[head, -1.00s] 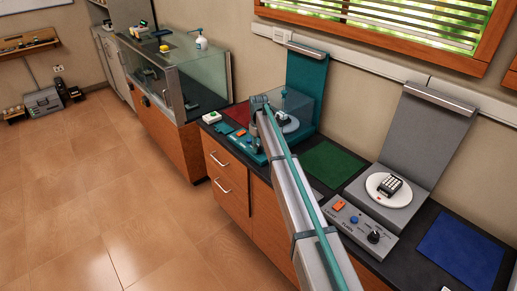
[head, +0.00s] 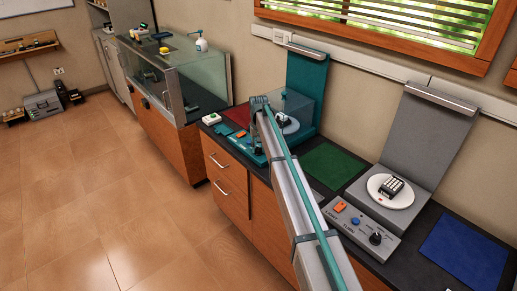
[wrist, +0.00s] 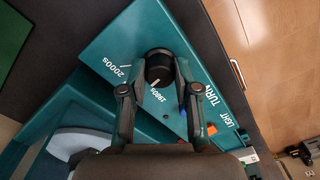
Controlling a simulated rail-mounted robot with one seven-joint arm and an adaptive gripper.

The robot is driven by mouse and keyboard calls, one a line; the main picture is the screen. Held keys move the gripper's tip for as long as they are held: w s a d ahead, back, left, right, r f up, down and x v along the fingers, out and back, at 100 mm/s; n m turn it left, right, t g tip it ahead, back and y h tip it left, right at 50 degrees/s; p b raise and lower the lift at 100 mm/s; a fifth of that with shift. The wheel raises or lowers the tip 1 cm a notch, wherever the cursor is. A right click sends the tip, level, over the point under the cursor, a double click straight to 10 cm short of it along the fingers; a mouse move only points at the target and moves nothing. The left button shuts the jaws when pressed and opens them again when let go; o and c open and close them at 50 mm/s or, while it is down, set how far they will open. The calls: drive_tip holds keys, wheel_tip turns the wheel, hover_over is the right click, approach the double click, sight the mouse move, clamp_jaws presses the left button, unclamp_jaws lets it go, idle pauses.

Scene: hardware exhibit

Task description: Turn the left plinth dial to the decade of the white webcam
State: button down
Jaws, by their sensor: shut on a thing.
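The left plinth is teal (head: 307,76) and stands at the back of the counter in the head view. In the wrist view its sloped panel (wrist: 110,45) carries a round black dial (wrist: 158,63) with a pale pointer line. The pointer faces the label nearest my gripper, which seems to read 1980s; a 2000s label lies to its left. Other decade labels may be hidden by my fingers. My gripper (wrist: 157,82) is shut on the dial, one finger on each side. In the head view my arm hides the dial. I cannot identify the white webcam for sure.
A grey plinth (head: 429,135) with a turntable and dark keypad device stands at right. A green mat (head: 334,164) and a blue mat (head: 463,262) lie on the dark counter. A small white device (head: 211,118) sits at its left end. A glass case (head: 180,72) stands beyond.

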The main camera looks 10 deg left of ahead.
sight(258, 148)
idle(0.4)
drive_tip(key=c, duration=0.8)
unclamp_jaws()
drive_tip(key=shift+c, duration=0.2)
drive_tip(key=shift+r, duration=0.1)
wheel_tip(258, 148, up, 12)
